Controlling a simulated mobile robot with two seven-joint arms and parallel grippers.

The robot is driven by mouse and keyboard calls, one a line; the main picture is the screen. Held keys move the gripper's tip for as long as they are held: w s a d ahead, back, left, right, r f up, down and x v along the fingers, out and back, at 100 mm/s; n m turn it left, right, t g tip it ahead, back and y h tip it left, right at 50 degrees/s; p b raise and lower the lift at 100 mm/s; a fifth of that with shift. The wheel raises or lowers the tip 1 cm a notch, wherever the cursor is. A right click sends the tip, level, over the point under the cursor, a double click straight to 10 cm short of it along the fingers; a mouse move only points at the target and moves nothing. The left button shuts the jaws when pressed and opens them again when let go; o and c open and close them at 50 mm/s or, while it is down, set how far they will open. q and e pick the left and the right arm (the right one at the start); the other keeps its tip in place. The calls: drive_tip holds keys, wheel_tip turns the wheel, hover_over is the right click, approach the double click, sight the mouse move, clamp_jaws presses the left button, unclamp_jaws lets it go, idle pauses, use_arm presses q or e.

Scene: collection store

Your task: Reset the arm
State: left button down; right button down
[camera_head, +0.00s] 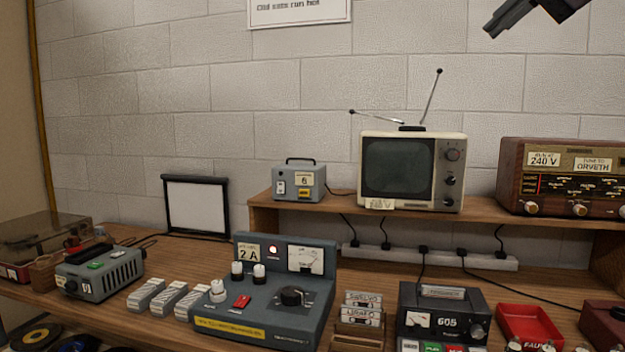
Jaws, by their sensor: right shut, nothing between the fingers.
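My right gripper (490,31) shows at the top right corner of the head view, in front of the upper wall. Its dark fingers point down and to the left. The fingers are shut and hold nothing. It is high above the bench and touches nothing. The rest of the right arm is outside the picture. My left gripper is not in view.
Below stand a white television (453,143) with two raised antennas and a wooden radio (515,165) on a raised shelf (265,204). The bench holds a blue-grey control unit (262,318), a black meter box (470,305) and a red tray (503,312).

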drive_tip(key=w+f+n, duration=0.1)
drive_tip(key=w+f, duration=0.5)
drive_tip(key=f, duration=0.6)
drive_tip(key=w+f+n, duration=0.1)
drive_tip(key=w+f, duration=0.6)
drive_tip(key=f, duration=0.6)
wheel_tip(320, 180, down, 26)
drive_tip(key=s+a+n+g+h, duration=0.1)
drive_tip(key=s+a+n+g, duration=0.1)
drive_tip(key=s+a+f+n, duration=0.1)
drive_tip(key=s+f+n, duration=0.1)
drive_tip(key=s+f, duration=0.65)
drive_tip(key=s+f+n, duration=0.1)
drive_tip(key=s+f, duration=0.5)
drive_tip(key=f, duration=0.5)
drive_tip(key=s+a+f+n, duration=0.1)
drive_tip(key=s+f, duration=0.3)
drive_tip(key=s, duration=0.7)
drive_tip(key=s+a+f+n, duration=0.1)
drive_tip(key=s+f, duration=0.4)
drive_tip(key=s, duration=0.6)
drive_tip(key=shift+n+g+y, duration=0.3)
drive_tip(key=shift+n, duration=0.3)
